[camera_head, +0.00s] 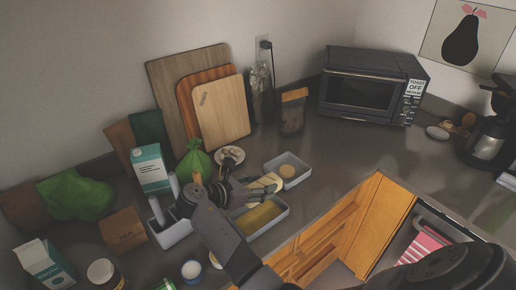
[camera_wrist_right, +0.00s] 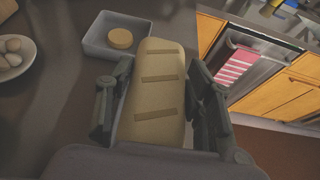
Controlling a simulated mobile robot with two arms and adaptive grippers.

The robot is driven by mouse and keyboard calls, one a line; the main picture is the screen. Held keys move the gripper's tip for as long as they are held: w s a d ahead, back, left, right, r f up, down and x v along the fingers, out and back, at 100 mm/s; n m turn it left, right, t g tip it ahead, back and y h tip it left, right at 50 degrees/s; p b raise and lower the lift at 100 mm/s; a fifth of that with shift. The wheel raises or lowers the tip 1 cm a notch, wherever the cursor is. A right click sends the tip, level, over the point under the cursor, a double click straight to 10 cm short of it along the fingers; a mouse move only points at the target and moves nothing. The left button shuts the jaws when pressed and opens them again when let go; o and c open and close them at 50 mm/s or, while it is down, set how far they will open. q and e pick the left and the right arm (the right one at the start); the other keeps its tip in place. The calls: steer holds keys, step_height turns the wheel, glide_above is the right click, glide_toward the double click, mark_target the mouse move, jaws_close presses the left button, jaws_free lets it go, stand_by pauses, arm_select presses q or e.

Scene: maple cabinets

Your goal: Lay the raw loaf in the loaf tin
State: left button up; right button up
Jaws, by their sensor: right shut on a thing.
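The raw loaf (camera_wrist_right: 157,85) is pale and long with dark slashes across its top. It lies between the two fingers of my right gripper (camera_wrist_right: 160,100), which is shut on it. My left gripper is not in view.
A second grey tin (camera_head: 305,174) holding a round pale piece stands behind right. A plate of eggs (camera_head: 238,152), a green bag (camera_head: 194,163) and a carton (camera_head: 150,168) are close behind the gripper. The counter's front edge and wooden cabinets (camera_head: 383,222) are to the right.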

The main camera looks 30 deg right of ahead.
mark_target(258, 219)
steer(key=shift+s+a, duration=0.3)
steer(key=shift+a, duration=0.3)
steer(key=shift+r+p, duration=0.2)
steer(key=shift+p, duration=0.5)
step_height(258, 219, down, 3)
steer(key=shift+f+b, duration=0.2)
steer(key=shift+b, duration=0.45)
step_height(258, 219, down, 2)
steer(key=shift+f+b, duration=0.15)
steer(key=shift+b, duration=0.3)
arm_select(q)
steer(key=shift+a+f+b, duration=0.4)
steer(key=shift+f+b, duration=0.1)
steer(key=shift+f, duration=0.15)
arm_select(e)
steer(key=shift+f, duration=1.75)
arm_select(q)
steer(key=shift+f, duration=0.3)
arm_select(e)
steer(key=shift+f, duration=0.55)
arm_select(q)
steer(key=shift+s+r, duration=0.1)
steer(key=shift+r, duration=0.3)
arm_select(e)
steer(key=shift+f, duration=0.15)
